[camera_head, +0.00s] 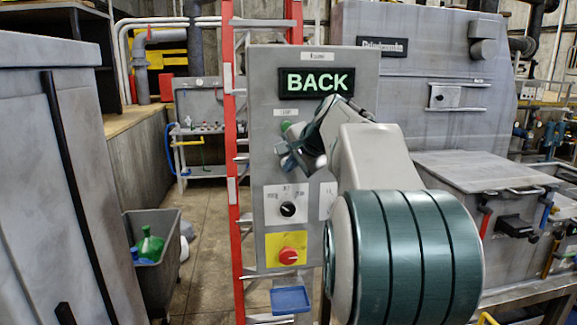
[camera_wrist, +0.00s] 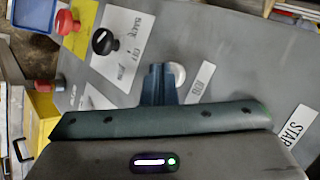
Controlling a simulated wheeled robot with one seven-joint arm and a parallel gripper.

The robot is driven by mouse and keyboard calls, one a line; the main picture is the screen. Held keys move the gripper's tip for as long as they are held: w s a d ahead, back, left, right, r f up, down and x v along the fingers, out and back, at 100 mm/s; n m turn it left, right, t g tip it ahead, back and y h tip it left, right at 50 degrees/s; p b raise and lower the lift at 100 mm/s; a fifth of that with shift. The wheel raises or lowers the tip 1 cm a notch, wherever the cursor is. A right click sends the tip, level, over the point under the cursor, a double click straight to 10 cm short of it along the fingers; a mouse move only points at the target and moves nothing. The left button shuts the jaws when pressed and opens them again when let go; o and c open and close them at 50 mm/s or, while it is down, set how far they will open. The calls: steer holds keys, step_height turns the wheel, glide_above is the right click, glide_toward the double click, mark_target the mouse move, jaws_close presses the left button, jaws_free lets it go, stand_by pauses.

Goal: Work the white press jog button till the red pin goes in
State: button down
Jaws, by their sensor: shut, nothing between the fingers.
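The white jog button (camera_wrist: 180,74) shows in the wrist view as a pale disc beside a label. The shut fingers of my gripper (camera_wrist: 158,72) partly cover its left side. I cannot tell whether they touch it. In the head view my gripper (camera_head: 292,160) is at the front of the grey control panel (camera_head: 262,130), and the white button is hidden there. A red-capped part (camera_wrist: 46,87) on a dark stem, possibly the red pin, shows at the panel's edge in the wrist view. How deep it sits is unclear.
The lit display (camera_head: 316,82) reads BACK. A green button (camera_head: 286,127) is close to my gripper. A black selector knob (camera_head: 288,209) and a red knob (camera_head: 288,256) on a yellow plate are below. A red ladder-like rail (camera_head: 232,190) stands left of the panel.

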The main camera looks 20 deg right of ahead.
stand_by(0.7)
steer(key=shift+s+a+b, duration=0.25)
steer(key=shift+s+b, duration=0.25)
steer(key=shift+s, duration=0.4)
steer(key=s+b, duration=0.1)
steer(key=s, duration=0.1)
steer(key=s+a+b, duration=0.1)
steer(key=s, duration=0.1)
steer(key=shift+s+a, duration=0.2)
steer(key=shift+s, duration=0.2)
